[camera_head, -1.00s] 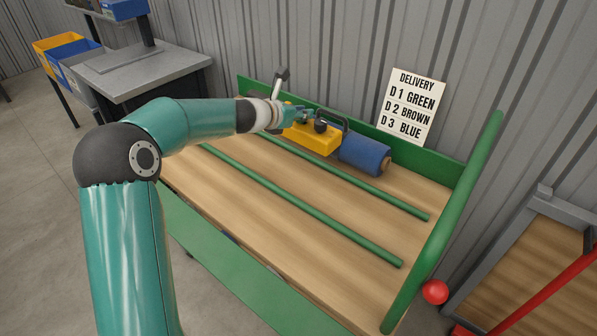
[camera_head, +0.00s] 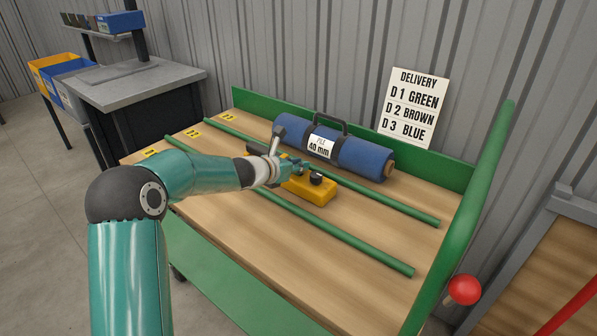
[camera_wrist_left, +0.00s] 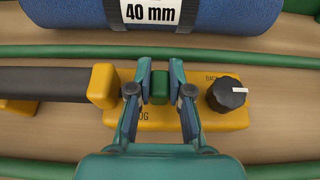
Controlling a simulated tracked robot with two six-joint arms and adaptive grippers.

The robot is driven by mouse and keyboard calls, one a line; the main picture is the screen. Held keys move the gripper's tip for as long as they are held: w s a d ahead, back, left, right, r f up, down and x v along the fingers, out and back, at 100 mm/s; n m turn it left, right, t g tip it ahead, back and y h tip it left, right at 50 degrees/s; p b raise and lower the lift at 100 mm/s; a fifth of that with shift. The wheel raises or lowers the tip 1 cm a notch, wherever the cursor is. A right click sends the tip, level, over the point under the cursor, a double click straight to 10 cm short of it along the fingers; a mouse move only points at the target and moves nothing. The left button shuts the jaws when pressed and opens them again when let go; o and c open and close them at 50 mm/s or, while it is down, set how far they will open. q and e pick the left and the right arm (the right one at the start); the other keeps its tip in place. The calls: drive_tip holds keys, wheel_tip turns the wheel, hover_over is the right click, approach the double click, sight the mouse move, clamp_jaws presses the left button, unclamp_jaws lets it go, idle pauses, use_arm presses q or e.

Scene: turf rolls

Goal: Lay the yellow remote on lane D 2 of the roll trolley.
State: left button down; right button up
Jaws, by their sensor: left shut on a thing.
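The yellow remote (camera_head: 320,193) has a black knob and a green post. In the head view it is over the middle lane of the roll trolley (camera_head: 365,284), between the two green rods. My left gripper (camera_head: 296,168) is shut on the remote's green post; the wrist view shows the fingers (camera_wrist_left: 160,85) on both sides of it. The remote (camera_wrist_left: 225,122) lies roughly parallel to the rods there, low over the wood; whether it touches cannot be told. The middle lane's yellow label (camera_head: 192,133) seems to read D2. My right gripper is out of view.
A blue roll (camera_head: 365,157) marked 40 mm lies in the back lane, behind the rear green rod (camera_head: 400,207). The front rod (camera_head: 345,235) borders the near lane. A delivery sign (camera_head: 414,106) stands behind. The middle lane's right part is bare.

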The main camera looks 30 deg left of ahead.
use_arm(q)
drive_tip(key=c, duration=1.1)
unclamp_jaws()
drive_tip(key=v, duration=1.2)
drive_tip(key=shift+p, duration=0.4)
drive_tip(key=shift+s+d, duration=0.1)
